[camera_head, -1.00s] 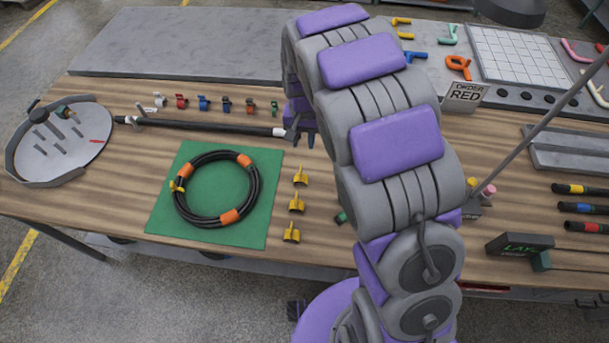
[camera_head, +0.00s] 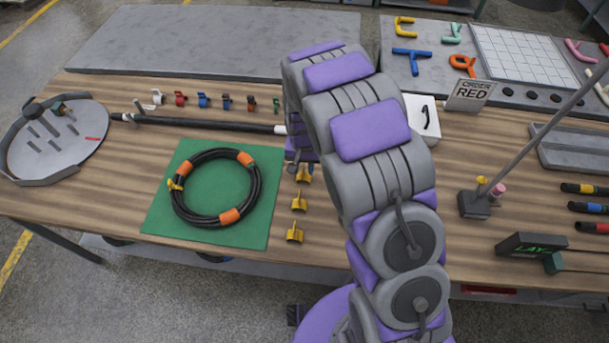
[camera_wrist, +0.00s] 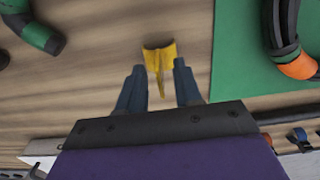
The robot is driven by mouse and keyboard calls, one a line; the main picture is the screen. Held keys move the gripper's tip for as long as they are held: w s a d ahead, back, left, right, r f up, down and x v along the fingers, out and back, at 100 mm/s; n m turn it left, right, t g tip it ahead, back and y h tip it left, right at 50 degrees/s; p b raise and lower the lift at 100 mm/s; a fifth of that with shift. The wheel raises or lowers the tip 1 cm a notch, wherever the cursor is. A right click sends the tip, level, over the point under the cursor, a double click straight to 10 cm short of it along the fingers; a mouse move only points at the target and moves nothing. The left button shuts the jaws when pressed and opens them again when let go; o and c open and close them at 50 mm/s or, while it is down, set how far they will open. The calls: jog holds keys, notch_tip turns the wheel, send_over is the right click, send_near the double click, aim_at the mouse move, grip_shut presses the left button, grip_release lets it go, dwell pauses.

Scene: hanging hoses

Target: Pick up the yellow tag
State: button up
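Yellow tag-like clips stand in a column right of the green mat in the head view: a far one (camera_head: 304,174), a middle one (camera_head: 299,201) and a near one (camera_head: 295,233). My gripper (camera_head: 298,160) is just beyond the far one and partly covers it. In the wrist view, a yellow tag (camera_wrist: 159,60) lies on the wooden table just ahead of my open fingertips (camera_wrist: 157,72). Its narrow stem points down between the fingers. I see no grip on it, and whether a finger touches it cannot be told.
The green mat (camera_head: 160,222) holds a coiled black hose (camera_head: 180,208) with orange bands and a yellow piece. A black rod (camera_head: 210,124) lies behind, with several small coloured clips beyond it. A dark stand (camera_head: 474,206) with yellow and pink pegs is at right.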

jog(key=shift+a+f, duration=0.1)
jog(key=shift+a, duration=0.35)
jog(key=shift+d, duration=0.75)
grip_shut()
jog(key=shift+a, duration=0.6)
jog(key=shift+d+r, duration=0.25)
jog(key=shift+r, duration=0.25)
notch_tip(320, 180, up, 9)
jog(key=p, duration=0.2)
jog(key=shift+d, duration=0.1)
